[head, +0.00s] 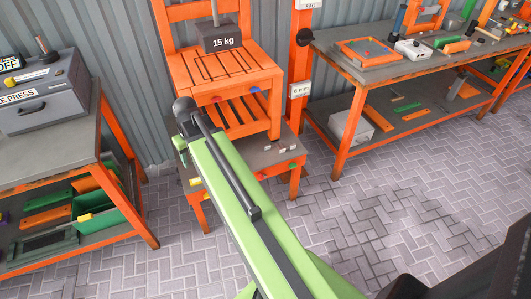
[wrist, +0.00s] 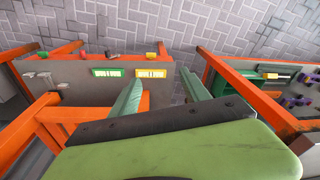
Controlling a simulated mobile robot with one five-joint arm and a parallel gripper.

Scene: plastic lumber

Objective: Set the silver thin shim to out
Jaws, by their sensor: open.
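Two small silver-grey pieces sit on the low orange-framed bench; one (head: 268,148) is beside the other (head: 283,141). In the wrist view they show at the left, one (wrist: 62,86) near a flatter one (wrist: 38,75). I cannot tell which is the thin shim, nor read its setting. My gripper (wrist: 162,90) is open and empty, its two green fingers apart over the bench's right edge in the wrist view. In the head view my green arm hides part of the bench, and the fingers are mostly hidden.
The low bench (head: 252,160) carries a green-framed plate (wrist: 107,72) and a yellow-framed plate (wrist: 150,73); coloured knobs line its edge. An orange slatted stand with a 15 kg weight (head: 222,40) rises behind. Workbenches stand left (head: 60,145) and right (head: 385,65). Paved floor (head: 380,210) is clear.

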